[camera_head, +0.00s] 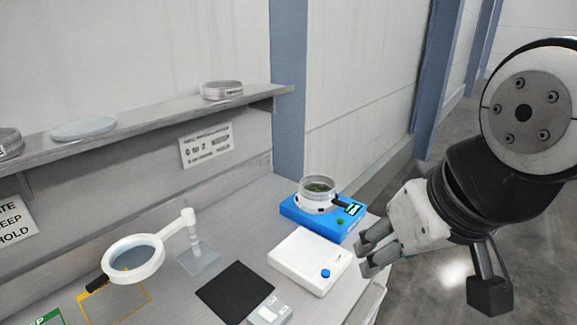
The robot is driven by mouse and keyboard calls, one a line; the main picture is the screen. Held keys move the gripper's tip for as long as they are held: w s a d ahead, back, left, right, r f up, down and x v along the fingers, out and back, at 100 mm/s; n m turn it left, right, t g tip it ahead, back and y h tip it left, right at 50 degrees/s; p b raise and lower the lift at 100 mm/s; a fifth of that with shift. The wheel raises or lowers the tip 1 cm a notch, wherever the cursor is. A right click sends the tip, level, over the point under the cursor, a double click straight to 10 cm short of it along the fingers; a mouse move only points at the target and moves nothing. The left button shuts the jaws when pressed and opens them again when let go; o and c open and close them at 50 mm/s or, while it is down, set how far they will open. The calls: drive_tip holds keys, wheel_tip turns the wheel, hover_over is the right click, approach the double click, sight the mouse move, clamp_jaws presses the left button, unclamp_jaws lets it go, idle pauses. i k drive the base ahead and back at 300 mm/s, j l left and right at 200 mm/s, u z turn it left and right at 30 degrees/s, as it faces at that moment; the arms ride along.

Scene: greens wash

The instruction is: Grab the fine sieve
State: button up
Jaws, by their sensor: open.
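Several round sieve-like pans are in view, and I cannot tell which is the fine sieve. One metal pan (222,90) with a small unreadable label sits on the wall shelf at its right end. Another (9,143) is cut off at the shelf's left edge. A clear-walled round pan (317,191) holding green bits stands on the blue device (300,211). My gripper (364,254) is open and empty, right of the white scale and in front of the blue device, apart from all the pans.
A flat pale disc (84,128) lies on the shelf (150,117). The bench holds a white scale (305,262) with a blue button, a black mat (233,291), a small grey device (269,312) and a ring magnifier (133,259) on a stand. Open floor lies to the right.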

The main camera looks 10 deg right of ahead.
sight(321, 179)
drive_tip(key=z, duration=0.2)
drive_tip(key=k+l, duration=0.1)
drive_tip(key=l, duration=0.2)
drive_tip(key=k+l+u, duration=0.15)
drive_tip(key=l, duration=0.15)
drive_tip(key=l+u, duration=0.45)
drive_tip(key=l, duration=0.9)
drive_tip(key=i+l+u, duration=0.4)
drive_tip(key=i+l, duration=0.15)
drive_tip(key=l, duration=0.25)
drive_tip(key=i+l+u, duration=0.15)
drive_tip(key=i, duration=0.35)
